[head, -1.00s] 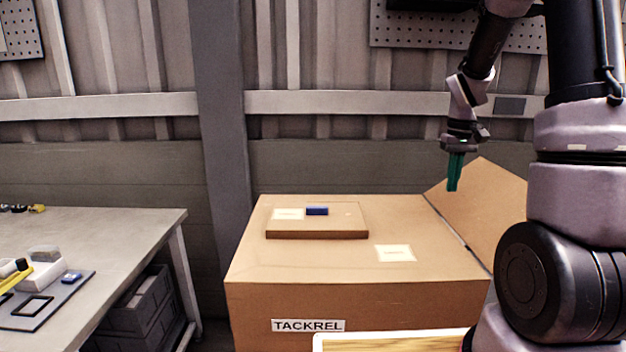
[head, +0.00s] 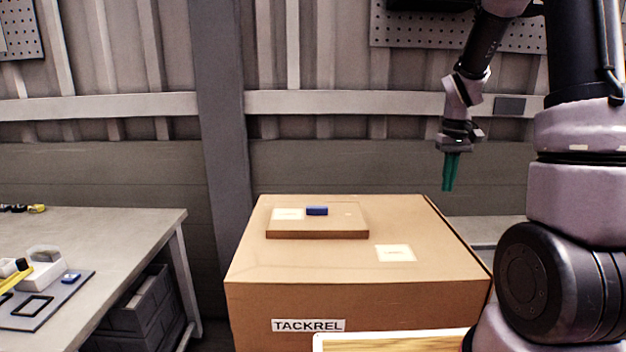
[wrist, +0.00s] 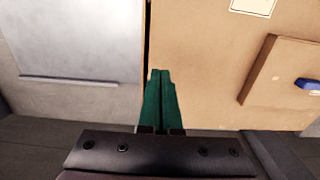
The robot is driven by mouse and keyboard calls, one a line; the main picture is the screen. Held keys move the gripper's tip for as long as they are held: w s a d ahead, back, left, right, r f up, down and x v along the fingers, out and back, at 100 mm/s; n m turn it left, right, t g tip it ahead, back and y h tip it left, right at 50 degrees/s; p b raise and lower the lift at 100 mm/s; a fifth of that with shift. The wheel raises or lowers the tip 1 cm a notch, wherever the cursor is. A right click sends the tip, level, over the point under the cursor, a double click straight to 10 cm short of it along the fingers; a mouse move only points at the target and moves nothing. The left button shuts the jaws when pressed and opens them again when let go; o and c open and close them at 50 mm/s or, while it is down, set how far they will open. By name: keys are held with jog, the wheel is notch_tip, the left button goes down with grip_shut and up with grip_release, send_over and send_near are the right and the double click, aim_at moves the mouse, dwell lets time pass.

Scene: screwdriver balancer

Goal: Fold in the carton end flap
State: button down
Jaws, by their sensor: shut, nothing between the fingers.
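The carton (head: 330,262) is a large brown box with a "TACKREL" label on its front. Its end flap does not stand up at the right edge now; I cannot see where it lies, and its right side is hidden from the head view. My gripper (head: 448,188) has green fingers, shut and empty, pointing down near the carton's far right corner. In the wrist view the fingertips (wrist: 160,72) are beside the carton's edge, with the carton top (wrist: 205,60) to the right. I cannot tell whether they touch it.
A flat brown box (head: 318,233) with a blue block (head: 317,211) lies on the carton. A grey surface (head: 492,229) shows beyond the carton's right edge. A workbench (head: 130,235) with small parts stands at left. A wooden-topped tray edge (head: 390,343) is at the front.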

notch_tip(320, 180, up, 7)
jog(key=shift+f, duration=0.15)
dwell(2.4)
jog(key=s+a+r+m+t+y, duration=0.1)
jog(key=s+a+r, duration=0.4)
jog(key=s, duration=0.5)
jog(key=s+a+r+m+t+y, duration=0.1)
jog(key=s+a+r+m+t, duration=0.2)
jog(key=s, duration=0.6)
notch_tip(320, 180, up, 4)
jog(key=a+t, duration=0.2)
jog(key=t, duration=0.1)
jog(key=shift+s+r, duration=0.25)
jog(key=shift+s, duration=0.15)
